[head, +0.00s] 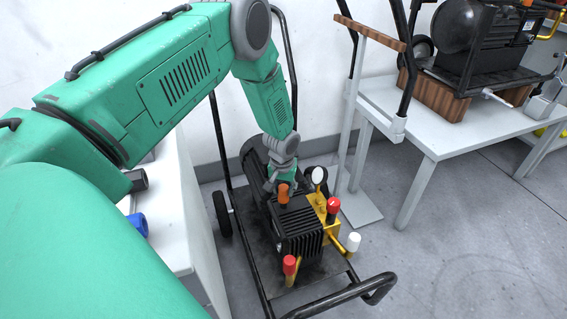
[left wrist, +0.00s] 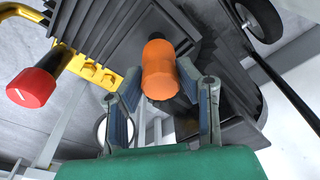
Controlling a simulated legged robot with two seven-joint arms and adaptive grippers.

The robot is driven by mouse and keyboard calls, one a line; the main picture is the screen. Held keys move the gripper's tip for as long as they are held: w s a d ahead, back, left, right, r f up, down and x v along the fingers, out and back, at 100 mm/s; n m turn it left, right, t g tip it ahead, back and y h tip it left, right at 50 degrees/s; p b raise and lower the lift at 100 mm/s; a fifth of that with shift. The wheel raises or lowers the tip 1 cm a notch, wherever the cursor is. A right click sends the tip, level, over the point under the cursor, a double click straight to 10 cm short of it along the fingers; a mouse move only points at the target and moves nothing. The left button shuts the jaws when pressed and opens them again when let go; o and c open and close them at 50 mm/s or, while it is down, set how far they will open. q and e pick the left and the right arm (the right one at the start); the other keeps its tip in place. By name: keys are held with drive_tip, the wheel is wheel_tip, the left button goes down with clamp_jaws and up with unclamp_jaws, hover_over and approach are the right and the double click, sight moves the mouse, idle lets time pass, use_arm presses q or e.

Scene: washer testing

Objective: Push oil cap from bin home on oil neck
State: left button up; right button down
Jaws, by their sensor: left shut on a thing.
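The orange oil cap (head: 283,194) is at the top of the black ribbed pump on the cart. My left gripper (head: 279,183) reaches down to it from above. In the left wrist view the cap (left wrist: 158,70) sits between the two fingertips of my left gripper (left wrist: 160,76), which is shut on it. The oil neck is hidden, so I cannot tell whether the cap touches it or how far it is seated. No bin can be made out. My right gripper is not in view.
The black pump (head: 300,232) stands on a dark wheeled cart (head: 340,292). Close to the cap are a yellow manifold, a round gauge (head: 319,175), a red knob (head: 333,205) and a white knob (head: 353,241). A white bench is at left, a grey table (head: 440,138) at right.

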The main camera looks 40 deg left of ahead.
use_arm(q)
drive_tip(key=shift+d+f+b, duration=0.1)
drive_tip(key=shift+f+b, duration=0.5)
drive_tip(key=shift+f, duration=0.1)
drive_tip(key=shift+f+b, duration=0.3)
drive_tip(key=shift+f, duration=0.25)
drive_tip(key=o, duration=1)
drive_tip(key=shift+r, duration=0.25)
drive_tip(key=r, duration=0.7)
drive_tip(key=s+r, duration=0.1)
drive_tip(key=r, duration=0.3)
drive_tip(key=shift+s+d+r, duration=0.1)
drive_tip(key=shift+d, duration=0.2)
